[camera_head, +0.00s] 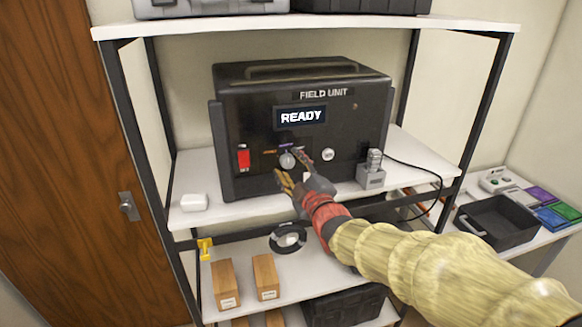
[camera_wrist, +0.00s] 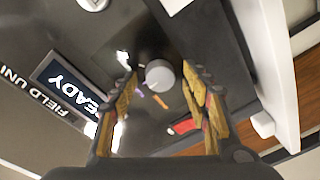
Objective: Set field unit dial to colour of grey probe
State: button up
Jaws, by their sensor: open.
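The black field unit (camera_head: 300,105) stands on the middle shelf, its screen (camera_head: 300,116) reading READY. Its round grey dial (camera_head: 287,160) sits below the screen, with small orange and purple marks near it. The wrist view shows the dial (camera_wrist: 160,75) between my fingers, with those marks beside it. I cannot read where the dial points. My gripper (camera_head: 289,167) is open, one finger on each side of the dial. I cannot tell if they touch it. A grey probe (camera_head: 374,158) stands upright in a grey holder (camera_head: 371,178) at the unit's right.
A red switch (camera_head: 243,157) and a round white button (camera_head: 327,154) flank the dial. A black cable (camera_head: 430,172) runs right. A black tray (camera_head: 497,222) is on the right table.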

jog(key=c, duration=1.2)
jog(key=shift+o, duration=0.2)
